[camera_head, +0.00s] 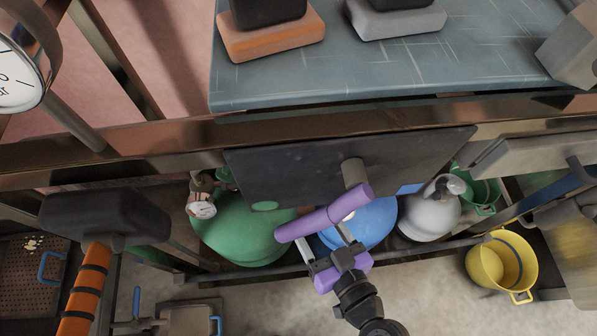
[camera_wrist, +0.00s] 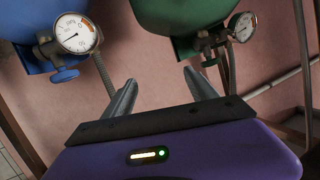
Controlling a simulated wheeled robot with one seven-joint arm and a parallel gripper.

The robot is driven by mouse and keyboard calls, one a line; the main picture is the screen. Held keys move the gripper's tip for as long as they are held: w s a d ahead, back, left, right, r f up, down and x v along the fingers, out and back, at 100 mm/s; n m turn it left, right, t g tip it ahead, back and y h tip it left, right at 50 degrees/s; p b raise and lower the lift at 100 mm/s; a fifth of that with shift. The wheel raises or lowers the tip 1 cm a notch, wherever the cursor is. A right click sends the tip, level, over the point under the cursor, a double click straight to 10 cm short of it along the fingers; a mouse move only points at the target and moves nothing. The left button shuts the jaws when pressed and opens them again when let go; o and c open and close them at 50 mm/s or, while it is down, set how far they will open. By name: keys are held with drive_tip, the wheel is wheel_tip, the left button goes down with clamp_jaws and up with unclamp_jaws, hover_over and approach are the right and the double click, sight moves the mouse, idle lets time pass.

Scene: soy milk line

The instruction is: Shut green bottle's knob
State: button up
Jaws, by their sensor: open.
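The green bottle (camera_head: 235,235) stands under the counter in the head view, with a round gauge (camera_head: 202,208) at its upper left. In the wrist view the green bottle (camera_wrist: 205,12) is at the top right, with a gauge (camera_wrist: 244,26) and a small green knob (camera_wrist: 210,62) on its valve. My gripper (camera_wrist: 160,77) is open and empty, its fingers pointing up the wrist picture. The green knob lies just right of and beyond the right fingertip, apart from it. In the head view my gripper (camera_head: 324,240) is in front of the blue bottle.
The blue bottle (camera_head: 375,222) has a blue knob (camera_wrist: 64,75) and gauge (camera_wrist: 77,34) left of my fingers in the wrist view. A grey bottle (camera_head: 425,218) and a yellow bucket (camera_head: 488,266) stand to the right. A dark panel (camera_head: 300,170) hangs above the bottles. A rail runs before them.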

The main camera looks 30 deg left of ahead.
drive_tip(key=a+n+g+y+b, duration=0.3)
drive_tip(key=a+n+b, duration=0.1)
drive_tip(key=a, duration=0.5)
drive_tip(key=n+g+y+b, duration=0.2)
drive_tip(key=n+g, duration=0.1)
approach(228, 172)
drive_tip(key=shift+w+a+f, duration=0.1)
drive_tip(key=shift+a+f, duration=0.05)
drive_tip(key=shift+a, duration=0.3)
drive_tip(key=shift+w+a+f, duration=0.1)
drive_tip(key=shift+a+f, duration=0.1)
drive_tip(key=shift+a, duration=0.3)
drive_tip(key=a, duration=0.7)
drive_tip(key=shift+w+a+b, duration=0.1)
drive_tip(key=shift+w+b, duration=0.2)
drive_tip(key=shift+w, duration=0.05)
drive_tip(key=shift+c, duration=0.5)
drive_tip(key=c, duration=1.2)
